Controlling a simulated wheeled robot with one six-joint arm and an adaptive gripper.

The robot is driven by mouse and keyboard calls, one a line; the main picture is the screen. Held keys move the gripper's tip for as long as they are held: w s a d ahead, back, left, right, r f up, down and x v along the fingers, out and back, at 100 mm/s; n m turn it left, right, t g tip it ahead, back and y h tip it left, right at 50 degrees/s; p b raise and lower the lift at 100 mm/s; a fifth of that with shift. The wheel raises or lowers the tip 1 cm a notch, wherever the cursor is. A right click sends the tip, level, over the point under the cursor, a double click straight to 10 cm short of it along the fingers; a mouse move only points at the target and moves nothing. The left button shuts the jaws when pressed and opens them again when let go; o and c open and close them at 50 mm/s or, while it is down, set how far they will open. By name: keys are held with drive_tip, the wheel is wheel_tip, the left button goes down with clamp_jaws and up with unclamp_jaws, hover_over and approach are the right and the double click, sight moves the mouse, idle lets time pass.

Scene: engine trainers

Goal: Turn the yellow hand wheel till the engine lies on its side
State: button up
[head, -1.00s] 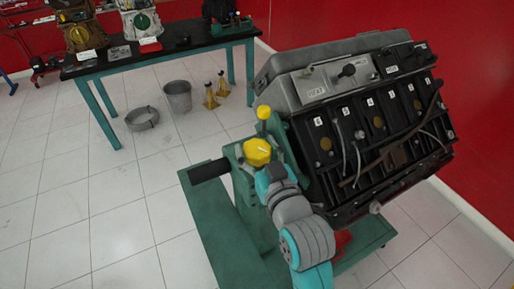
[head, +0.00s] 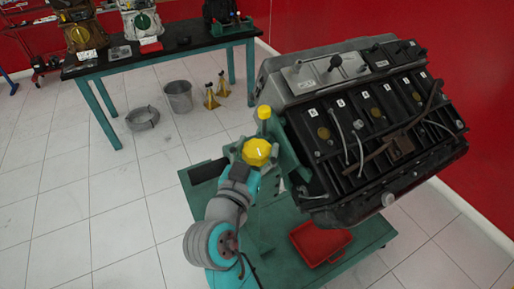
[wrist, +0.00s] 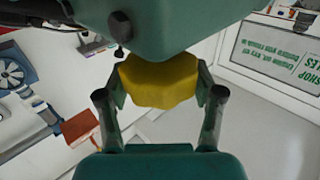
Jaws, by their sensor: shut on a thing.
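The yellow hand wheel (head: 257,152) sits on the green gearbox of the engine stand (head: 205,195). My gripper (head: 250,165) is shut on it from the near side. In the wrist view the hand wheel (wrist: 158,82) lies between the two fingers of my gripper (wrist: 160,90), under a green housing. The engine (head: 375,135) hangs on the stand's right side, well tilted, with its ribbed, numbered black face turned up and toward me. Its grey cover (head: 315,75) is at the upper left. The engine's far side is hidden.
A red tray (head: 320,243) lies on the stand's base below the engine. A yellow-topped post (head: 264,112) rises just behind the wheel. A bench (head: 165,52), a bucket (head: 179,97) and yellow jack stands (head: 210,98) stand behind.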

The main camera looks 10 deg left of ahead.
sight(257, 147)
drive_tip(key=m+g+h, duration=0.2)
drive_tip(key=m+h, duration=0.1)
drive_tip(key=h, duration=0.1)
drive_tip(key=m+g+h, duration=0.2)
drive_tip(key=m+h, duration=0.1)
drive_tip(key=h, duration=0.2)
drive_tip(key=shift+a+m+g, duration=0.1)
drive_tip(key=shift+m+g, duration=0.2)
drive_tip(key=shift+g, duration=0.1)
drive_tip(key=m+g+h, duration=0.2)
drive_tip(key=g, duration=0.1)
drive_tip(key=m+g+h, duration=0.2)
drive_tip(key=m+g, duration=0.1)
drive_tip(key=g, duration=0.1)
drive_tip(key=shift+f, duration=0.15)
drive_tip(key=shift+m+g+h, duration=0.3)
drive_tip(key=shift+m+g, duration=0.1)
drive_tip(key=o, duration=1.1)
drive_tip(key=shift+o, duration=0.3)
wheel_tip(257, 147, up, 10)
drive_tip(key=shift+r, duration=0.1)
